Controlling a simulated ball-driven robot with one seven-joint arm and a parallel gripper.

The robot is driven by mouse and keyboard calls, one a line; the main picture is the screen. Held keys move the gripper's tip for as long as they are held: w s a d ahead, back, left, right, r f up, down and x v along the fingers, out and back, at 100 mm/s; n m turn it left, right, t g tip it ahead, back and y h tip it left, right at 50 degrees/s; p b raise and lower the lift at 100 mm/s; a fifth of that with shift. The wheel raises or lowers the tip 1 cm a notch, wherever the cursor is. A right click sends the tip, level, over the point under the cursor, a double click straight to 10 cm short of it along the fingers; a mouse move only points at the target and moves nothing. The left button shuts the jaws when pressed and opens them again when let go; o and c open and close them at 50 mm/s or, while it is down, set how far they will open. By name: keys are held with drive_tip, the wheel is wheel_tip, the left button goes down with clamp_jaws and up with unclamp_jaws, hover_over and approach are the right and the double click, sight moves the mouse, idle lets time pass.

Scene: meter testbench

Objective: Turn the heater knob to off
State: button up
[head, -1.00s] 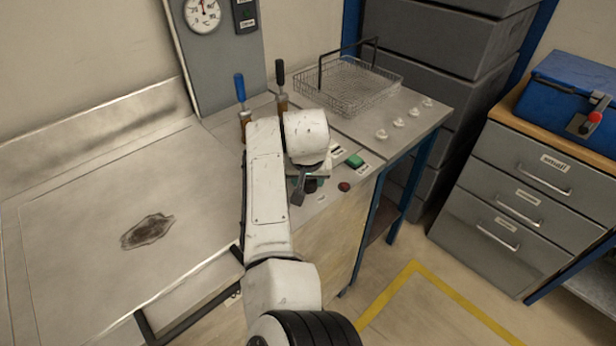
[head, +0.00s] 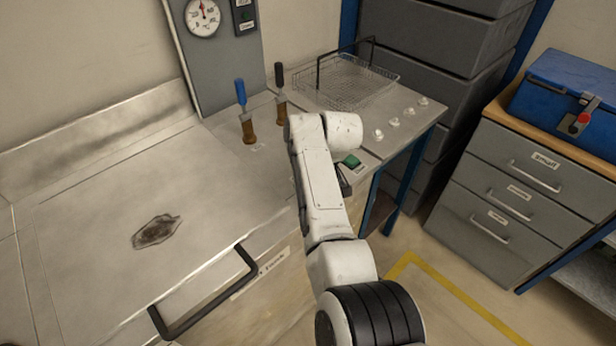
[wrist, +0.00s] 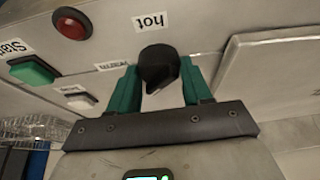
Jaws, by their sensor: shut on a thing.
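The black heater knob (wrist: 160,68) sits on the grey panel in the wrist view, between a "hot" label (wrist: 150,20) and an upside-down label that seems to read "heater" (wrist: 113,66). My gripper (wrist: 160,80) has a green finger on each side of the knob and is shut on it. The knob's pointer direction is hard to read. In the head view my white arm reaches over the bench front and hides the knob and the fingers.
A green Start button (wrist: 31,70), a white button (wrist: 77,97) and a red button (wrist: 72,23) lie near the knob. Two upright tools with blue (head: 240,92) and black (head: 279,75) handles stand behind the arm. A wire basket (head: 345,82) is at the back.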

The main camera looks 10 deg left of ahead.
drive_tip(key=n+b, duration=0.1)
drive_tip(key=n+g+b, duration=0.1)
drive_tip(key=shift+w+d+f+n, duration=0.1)
drive_tip(key=shift+f+n, duration=0.1)
drive_tip(key=shift+n, duration=0.2)
drive_tip(key=n+y+b, duration=0.1)
drive_tip(key=n+b, duration=0.1)
drive_tip(key=b, duration=0.1)
drive_tip(key=shift+w+f+n+g, duration=0.1)
drive_tip(key=shift+f+n+g, duration=0.05)
drive_tip(key=shift+n+g, duration=0.2)
drive_tip(key=n+g+b, duration=0.1)
drive_tip(key=n+b, duration=0.1)
drive_tip(key=b, duration=0.2)
drive_tip(key=shift+r+n+b, duration=0.2)
drive_tip(key=shift+n+b, duration=0.25)
drive_tip(key=shift+r+g, duration=0.15)
drive_tip(key=shift+g, duration=0.1)
drive_tip(key=o, duration=1)
drive_tip(key=shift+o, duration=0.2)
